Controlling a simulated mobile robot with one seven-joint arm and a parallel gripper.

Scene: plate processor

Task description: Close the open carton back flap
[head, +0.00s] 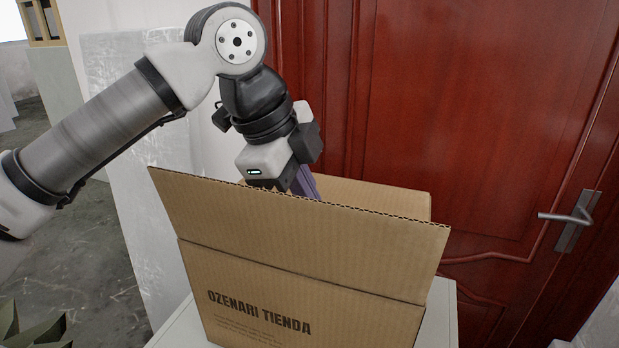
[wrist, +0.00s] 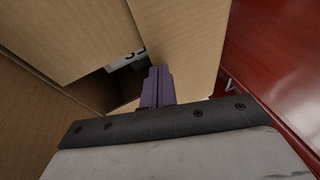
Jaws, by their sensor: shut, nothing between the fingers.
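A brown cardboard carton (head: 300,315) with printed lettering stands on a white surface. Its near flap (head: 300,235) is raised and hides much of the top in the head view. Behind it a brown panel (head: 385,196) shows on the door side, likely the back flap; a panel on that side also shows in the wrist view (wrist: 183,40). My gripper (head: 306,186) points down behind the near flap, its tips partly hidden. In the wrist view its purple fingers (wrist: 157,88) are together and empty, beside that panel; I cannot tell whether they touch it.
A red door (head: 480,110) with a metal handle (head: 572,217) stands close behind the carton. The white support (head: 440,315) shows narrowly around it. In the wrist view, another flap (wrist: 70,35) lies left of a dark gap with a pale marked item (wrist: 125,61).

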